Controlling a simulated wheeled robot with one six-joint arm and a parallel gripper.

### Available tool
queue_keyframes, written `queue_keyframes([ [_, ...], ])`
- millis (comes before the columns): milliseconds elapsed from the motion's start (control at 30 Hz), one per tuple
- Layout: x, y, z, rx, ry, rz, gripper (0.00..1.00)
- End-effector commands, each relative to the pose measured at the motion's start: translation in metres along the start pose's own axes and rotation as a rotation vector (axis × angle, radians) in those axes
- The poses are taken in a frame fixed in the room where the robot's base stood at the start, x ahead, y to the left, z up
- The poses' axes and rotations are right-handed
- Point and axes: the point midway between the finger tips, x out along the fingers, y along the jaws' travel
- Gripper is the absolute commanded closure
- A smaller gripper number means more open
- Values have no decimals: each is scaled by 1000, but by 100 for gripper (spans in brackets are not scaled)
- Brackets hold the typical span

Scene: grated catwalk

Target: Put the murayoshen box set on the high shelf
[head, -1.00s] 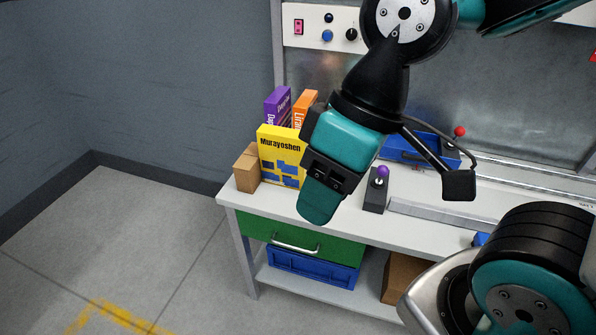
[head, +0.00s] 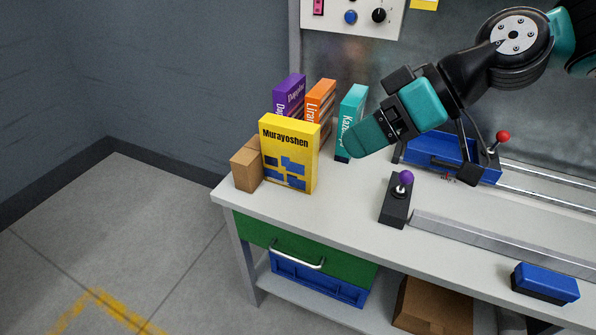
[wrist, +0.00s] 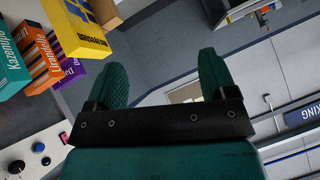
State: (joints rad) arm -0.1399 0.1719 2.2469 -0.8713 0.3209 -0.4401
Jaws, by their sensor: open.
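The yellow Murayoshen box (head: 290,155) stands upright near the left end of the workbench, its titled face toward the head camera. It also shows at the upper left of the wrist view (wrist: 78,28). My gripper (head: 358,138) is in the air to the right of the box in the head view, apart from it. The wrist view shows its two fingers (wrist: 163,78) spread with nothing between them. I cannot make out a high shelf for certain in these frames.
Purple (head: 289,94), orange (head: 320,100) and teal (head: 351,110) boxes stand behind the yellow one. A brown carton (head: 247,168) is at its left. A purple-knobbed joystick (head: 396,205) and a blue tray (head: 440,150) lie to the right. The bench front (head: 330,212) is clear.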

Motion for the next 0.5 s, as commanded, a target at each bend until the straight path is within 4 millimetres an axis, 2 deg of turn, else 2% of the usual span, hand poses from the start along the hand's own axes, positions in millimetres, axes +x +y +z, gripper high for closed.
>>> queue_keyframes([
  [33,34,38,9,-48,91,-26,22],
  [100,57,75,2,-129,232,-42,22],
  [200,81,124,1,-217,423,-33,22],
  [333,97,175,8,-282,615,17,22],
  [400,100,194,12,-301,685,46,22],
  [500,102,209,16,-317,744,74,22],
])
